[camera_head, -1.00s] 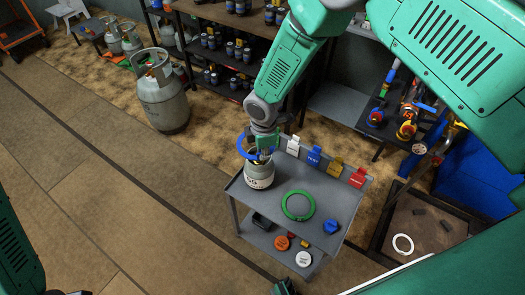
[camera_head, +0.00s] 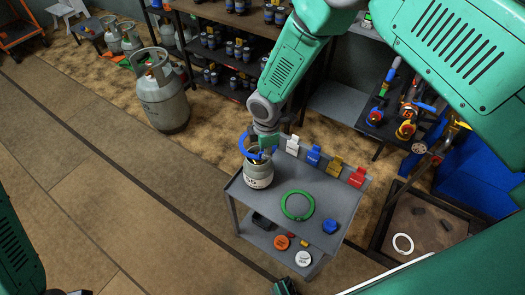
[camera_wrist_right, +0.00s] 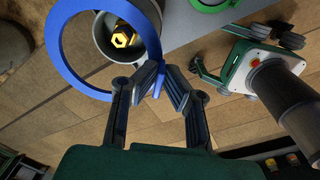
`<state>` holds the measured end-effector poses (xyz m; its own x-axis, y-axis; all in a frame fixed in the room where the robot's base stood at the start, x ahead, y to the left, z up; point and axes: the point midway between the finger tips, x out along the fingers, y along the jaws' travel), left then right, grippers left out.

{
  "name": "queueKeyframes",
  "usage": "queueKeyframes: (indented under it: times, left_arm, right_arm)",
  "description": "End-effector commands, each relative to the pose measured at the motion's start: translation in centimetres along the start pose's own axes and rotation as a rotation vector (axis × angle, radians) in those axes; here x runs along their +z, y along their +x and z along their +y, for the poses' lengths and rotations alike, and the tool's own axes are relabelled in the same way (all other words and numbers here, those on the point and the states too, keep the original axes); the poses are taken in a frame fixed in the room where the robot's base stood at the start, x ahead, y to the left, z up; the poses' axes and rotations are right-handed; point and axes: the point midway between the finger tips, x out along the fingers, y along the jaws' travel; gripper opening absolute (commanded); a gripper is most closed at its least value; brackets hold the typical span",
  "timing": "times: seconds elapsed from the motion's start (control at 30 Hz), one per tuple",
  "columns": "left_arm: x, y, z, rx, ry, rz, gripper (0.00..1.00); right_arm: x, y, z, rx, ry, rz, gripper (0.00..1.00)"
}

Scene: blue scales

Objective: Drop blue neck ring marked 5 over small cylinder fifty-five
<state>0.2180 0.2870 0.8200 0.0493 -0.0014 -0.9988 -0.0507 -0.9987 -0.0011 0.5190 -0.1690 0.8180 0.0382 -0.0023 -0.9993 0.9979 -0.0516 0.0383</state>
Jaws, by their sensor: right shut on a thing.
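My right gripper (camera_head: 264,147) is shut on the rim of a blue ring (camera_head: 243,147), at the top of a small grey cylinder (camera_head: 257,181) on the cart. The right wrist view shows the gripper (camera_wrist_right: 158,92) pinching the blue ring (camera_wrist_right: 53,55) at one side. There the brass valve (camera_wrist_right: 124,40) of the cylinder appears inside the ring, off-centre toward the gripper. The ring's height above the collar is unclear. The ring's mark is not readable; dark digits on the cylinder are blurred. My left gripper (camera_head: 285,287) is partly seen at the bottom edge; its jaw state is unclear.
The grey cart (camera_head: 278,190) also holds a green ring (camera_head: 297,205) and a blue cap (camera_head: 330,226). Coloured tags, including a red one (camera_head: 357,177), line its back edge. A larger grey cylinder (camera_head: 163,95) stands on the floor at left. Shelves are behind.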

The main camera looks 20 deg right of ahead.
Motion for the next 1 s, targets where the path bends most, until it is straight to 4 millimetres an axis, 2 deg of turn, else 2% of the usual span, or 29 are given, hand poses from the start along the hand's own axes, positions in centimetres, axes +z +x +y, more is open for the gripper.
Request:
queueKeyframes:
  times: [1.0]
  left_arm:
    - [0.0, 0.4, 0.0, 0.0, 0.0, 0.0, 0.5]
  right_arm:
    - [-1.0, 0.1, 0.0, 0.002, 0.001, -0.009, 0.0]
